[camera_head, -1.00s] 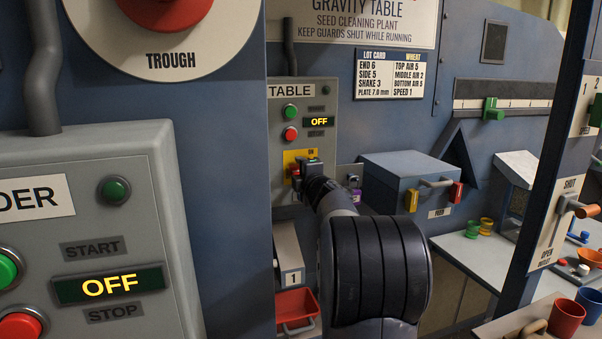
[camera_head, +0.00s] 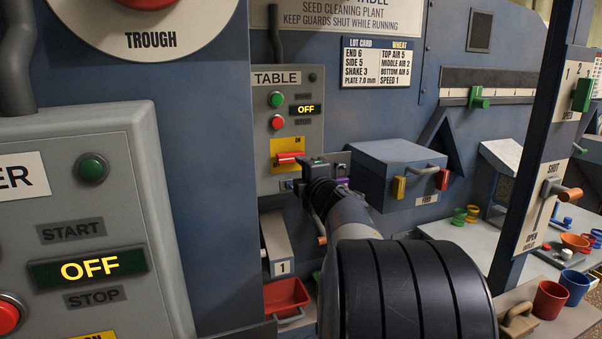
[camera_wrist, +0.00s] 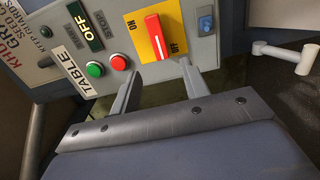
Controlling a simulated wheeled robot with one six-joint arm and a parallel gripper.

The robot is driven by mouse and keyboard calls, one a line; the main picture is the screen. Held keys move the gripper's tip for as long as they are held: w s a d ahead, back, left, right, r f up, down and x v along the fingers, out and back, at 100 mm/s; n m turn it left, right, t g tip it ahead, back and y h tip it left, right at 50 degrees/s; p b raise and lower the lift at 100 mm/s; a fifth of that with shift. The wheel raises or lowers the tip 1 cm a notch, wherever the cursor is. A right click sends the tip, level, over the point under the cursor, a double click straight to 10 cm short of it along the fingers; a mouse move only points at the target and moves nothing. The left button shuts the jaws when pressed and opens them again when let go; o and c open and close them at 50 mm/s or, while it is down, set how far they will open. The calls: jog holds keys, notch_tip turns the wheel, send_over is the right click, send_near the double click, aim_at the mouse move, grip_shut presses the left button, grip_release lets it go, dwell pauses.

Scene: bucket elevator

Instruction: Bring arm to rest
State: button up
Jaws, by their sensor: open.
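My gripper (camera_wrist: 158,85) is open and empty in the wrist view, its two fingers apart in front of the TABLE panel. In the head view my gripper (camera_head: 312,172) is small and partly hidden by my own arm, just below and right of the red switch handle (camera_head: 289,158) on its yellow plate. The same red handle (camera_wrist: 158,38) is ahead of the fingers in the wrist view, with a gap between. The TABLE panel (camera_head: 262,165) carries a green button (camera_head: 276,99), a red button (camera_head: 277,122) and a lit OFF display (camera_head: 305,109).
A blue feed box (camera_head: 385,172) with a grey handle stands right of my arm. A red tray (camera_head: 287,298) is below the panel. A dark post (camera_head: 535,150) with levers rises at right, near cups (camera_head: 551,301). A large grey panel (camera_head: 80,230) fills the left.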

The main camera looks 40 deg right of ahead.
aim_at(288, 157)
jog(key=p+x, duration=0.1)
jog(key=x, duration=1)
jog(key=shift+s, duration=0.15)
dwell(0.3)
jog(key=b+v, duration=0.1)
jog(key=v, duration=0.9)
jog(key=p+x, duration=0.1)
jog(key=x, duration=0.8)
jog(key=shift+w+r, duration=0.1)
jog(key=shift+w, duration=0.25)
jog(key=shift+w+d+r+m+p, duration=0.15)
jog(key=shift+w+m+p, duration=0.15)
jog(key=shift+p, duration=0.25)
jog(key=shift+s+r+m+p, duration=0.15)
jog(key=shift+m+p, duration=0.45)
jog(key=shift+m, duration=0.5)
jog(key=m+p, duration=0.1)
jog(key=m, duration=0.1)
jog(key=shift+m, duration=0.4)
